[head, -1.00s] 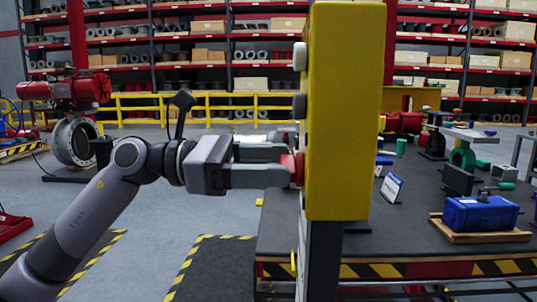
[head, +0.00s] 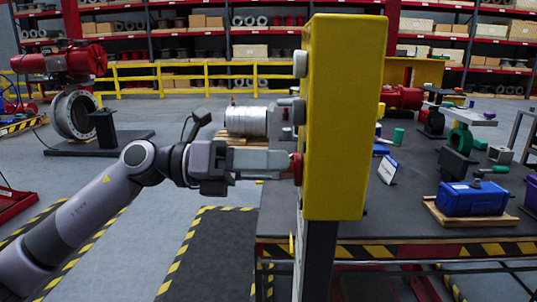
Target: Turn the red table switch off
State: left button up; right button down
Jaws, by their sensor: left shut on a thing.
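A yellow switch box (head: 345,120) stands on a dark post at the table's front left corner, its side toward me. My left gripper (head: 288,164) reaches in from the left, level with the red switch. Its fingers are close together at the switch and shut on it. The fingertips partly cover the switch, so its turned position is hard to tell. My right gripper does not show.
The dark table (head: 410,215) behind the box holds a blue case (head: 472,198) on a wooden board, a small sign (head: 388,169) and several valve parts. The floor left of the table is open, with striped mats.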

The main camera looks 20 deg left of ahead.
pick_arm(q)
jog(key=shift+n, duration=0.4)
jog(key=o, duration=1.1)
jog(key=shift+c, duration=0.2)
jog(key=b+v, duration=0.2)
jog(key=v, duration=0.5)
jog(key=shift+a, duration=0.1)
